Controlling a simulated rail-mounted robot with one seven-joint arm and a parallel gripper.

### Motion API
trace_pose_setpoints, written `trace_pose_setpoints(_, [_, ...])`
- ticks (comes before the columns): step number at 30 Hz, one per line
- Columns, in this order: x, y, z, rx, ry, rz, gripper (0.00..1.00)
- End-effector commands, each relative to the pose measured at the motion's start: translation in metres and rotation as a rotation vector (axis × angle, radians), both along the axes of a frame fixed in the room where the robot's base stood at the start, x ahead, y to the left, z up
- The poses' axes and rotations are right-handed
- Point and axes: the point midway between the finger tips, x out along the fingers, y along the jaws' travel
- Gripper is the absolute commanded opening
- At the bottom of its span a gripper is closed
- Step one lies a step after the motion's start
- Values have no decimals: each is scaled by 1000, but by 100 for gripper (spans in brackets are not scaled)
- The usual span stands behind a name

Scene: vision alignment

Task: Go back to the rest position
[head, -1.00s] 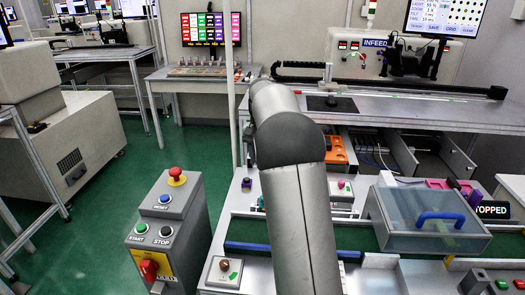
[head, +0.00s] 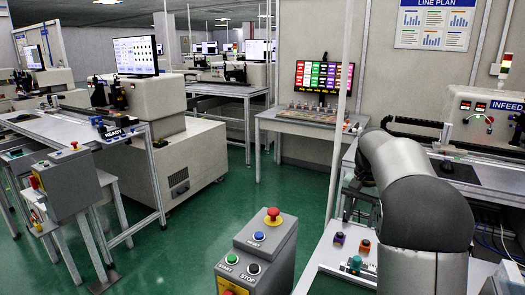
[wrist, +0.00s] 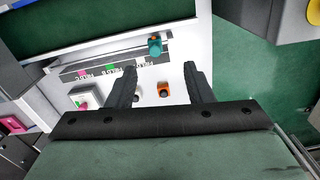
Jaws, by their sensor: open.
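My gripper (wrist: 160,68) shows in the wrist view with its two black fingers apart and nothing between the tips. It points down over a white panel (wrist: 205,40). A teal knob (wrist: 154,46) lies just beyond the fingertips, and an orange knob (wrist: 164,90) shows between the fingers, on the panel below. In the head view my grey arm fills the right side, bent at a rounded joint; the gripper itself is hidden or out of frame there.
A grey control pedestal (head: 258,258) with a red button stands left of my arm. A second pedestal (head: 75,185) and a workbench (head: 85,130) stand at left. A side table (head: 310,122) with a monitor stands behind. Green floor (head: 200,235) is open between them.

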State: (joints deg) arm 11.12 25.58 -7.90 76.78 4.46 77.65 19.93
Motion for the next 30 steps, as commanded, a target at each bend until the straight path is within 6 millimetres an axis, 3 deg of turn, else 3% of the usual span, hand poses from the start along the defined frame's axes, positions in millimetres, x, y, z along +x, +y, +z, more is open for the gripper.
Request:
trace_pose_setpoints(4, [-70, 61, 1, 14, -17, 177, 47])
trace_pose_setpoints(9, [-169, 120, -24, 13, -29, 400, 47])
trace_pose_setpoints(12, [-226, 143, -46, 4, -33, 522, 47])
trace_pose_setpoints(16, [-282, 158, -74, -7, -33, 638, 47])
trace_pose_setpoints(21, [-315, 164, -93, -17, -33, 706, 47])
trace_pose_setpoints(30, [-318, 165, -95, -18, -31, 712, 47])
